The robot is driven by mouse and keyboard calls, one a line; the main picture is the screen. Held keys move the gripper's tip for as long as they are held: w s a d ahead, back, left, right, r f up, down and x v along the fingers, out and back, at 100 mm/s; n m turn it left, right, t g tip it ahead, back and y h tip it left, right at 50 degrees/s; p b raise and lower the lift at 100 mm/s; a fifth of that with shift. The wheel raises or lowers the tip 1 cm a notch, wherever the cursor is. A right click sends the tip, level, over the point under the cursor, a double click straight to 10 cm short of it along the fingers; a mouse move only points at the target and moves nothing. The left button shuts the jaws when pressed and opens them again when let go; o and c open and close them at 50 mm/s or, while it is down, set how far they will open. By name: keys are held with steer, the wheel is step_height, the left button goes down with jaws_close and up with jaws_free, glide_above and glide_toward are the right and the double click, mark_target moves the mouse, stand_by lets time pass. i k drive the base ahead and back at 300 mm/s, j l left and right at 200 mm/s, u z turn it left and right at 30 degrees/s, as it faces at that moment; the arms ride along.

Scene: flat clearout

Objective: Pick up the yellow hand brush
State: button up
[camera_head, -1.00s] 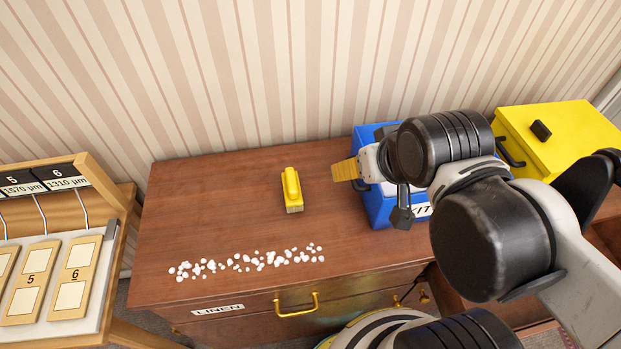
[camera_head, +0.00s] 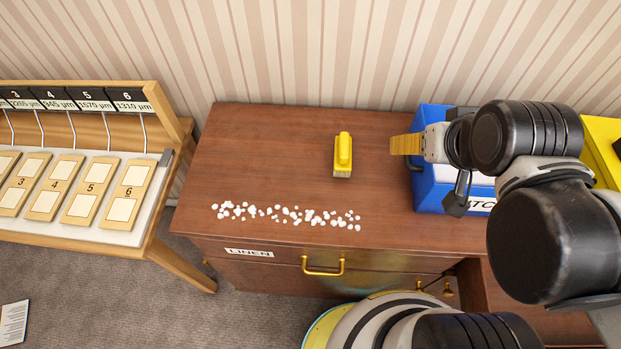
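The yellow hand brush (camera_head: 343,154) lies on the brown dresser top, left of the blue box, with its yellow handle up and pale bristles at its near end. My gripper (camera_head: 407,145) shows from the side, to the right of the brush and apart from it, in front of the blue box. Its ochre tip points left toward the brush. I cannot tell whether its fingers are open or shut.
White crumbs (camera_head: 285,215) lie along the dresser's (camera_head: 240,150) front. A blue box (camera_head: 432,190) stands right of the brush, partly behind my arm, with a yellow cabinet (camera_head: 603,140) beyond. A wooden sample rack (camera_head: 150,205) stands left. The dresser top around the brush is clear.

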mark_target(343, 145)
steer(key=j+z, duration=0.45)
steer(key=j, duration=0.15)
steer(key=k+j+z, duration=0.15)
steer(key=j+z, duration=0.25)
steer(key=j, duration=0.2)
